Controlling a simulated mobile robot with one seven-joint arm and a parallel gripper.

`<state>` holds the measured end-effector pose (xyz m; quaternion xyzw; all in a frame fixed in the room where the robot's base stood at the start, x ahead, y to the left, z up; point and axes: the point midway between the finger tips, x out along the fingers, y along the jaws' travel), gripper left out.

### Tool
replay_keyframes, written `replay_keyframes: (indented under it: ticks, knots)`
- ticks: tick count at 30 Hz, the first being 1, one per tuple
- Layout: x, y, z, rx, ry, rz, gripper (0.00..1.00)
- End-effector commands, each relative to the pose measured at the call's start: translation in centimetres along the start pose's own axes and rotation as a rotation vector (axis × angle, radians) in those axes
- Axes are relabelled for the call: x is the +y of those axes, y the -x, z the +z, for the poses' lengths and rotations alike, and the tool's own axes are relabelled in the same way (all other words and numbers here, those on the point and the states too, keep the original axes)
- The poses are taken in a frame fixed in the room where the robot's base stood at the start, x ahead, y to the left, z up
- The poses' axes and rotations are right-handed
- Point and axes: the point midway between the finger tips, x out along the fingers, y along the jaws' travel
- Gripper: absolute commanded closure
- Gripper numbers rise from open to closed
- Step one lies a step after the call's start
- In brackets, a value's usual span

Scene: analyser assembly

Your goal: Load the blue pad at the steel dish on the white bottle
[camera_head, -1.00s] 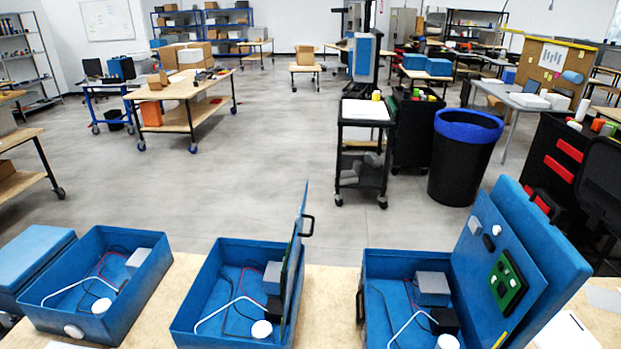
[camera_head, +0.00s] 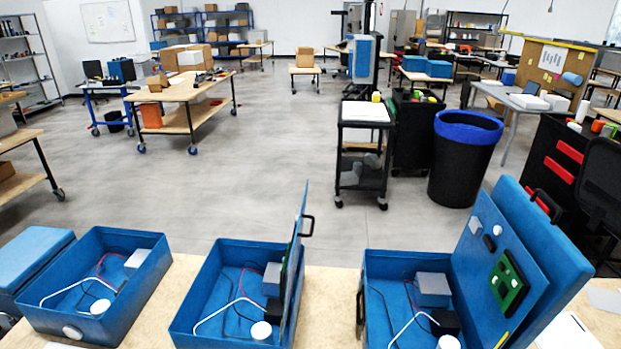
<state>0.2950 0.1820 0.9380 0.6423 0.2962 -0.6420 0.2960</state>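My gripper is not in view. Three open blue analyser cases stand in a row along the bottom: a left case (camera_head: 146,285), a middle case (camera_head: 185,318) and a right case (camera_head: 377,262). Each holds a small white round-topped part, possibly a bottle: left (camera_head: 100,307), middle (camera_head: 261,330), right (camera_head: 448,342). Beside these are grey blocks, bent white tubes and dark and red wires. I cannot make out a steel dish or a separate blue pad.
The cases stand on a pale wooden bench (camera_head: 335,290). A closed blue case (camera_head: 35,255) sits far left. Beyond the bench are clear grey floor, a black cart (camera_head: 362,175) and a blue-rimmed black bin (camera_head: 463,160).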

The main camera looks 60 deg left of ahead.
Motion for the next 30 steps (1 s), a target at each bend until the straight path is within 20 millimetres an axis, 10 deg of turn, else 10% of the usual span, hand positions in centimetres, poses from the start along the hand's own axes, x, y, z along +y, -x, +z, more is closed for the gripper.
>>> replay_keyframes:
  ticks: [30]
  knots:
    - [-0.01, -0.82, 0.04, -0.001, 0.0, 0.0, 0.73]
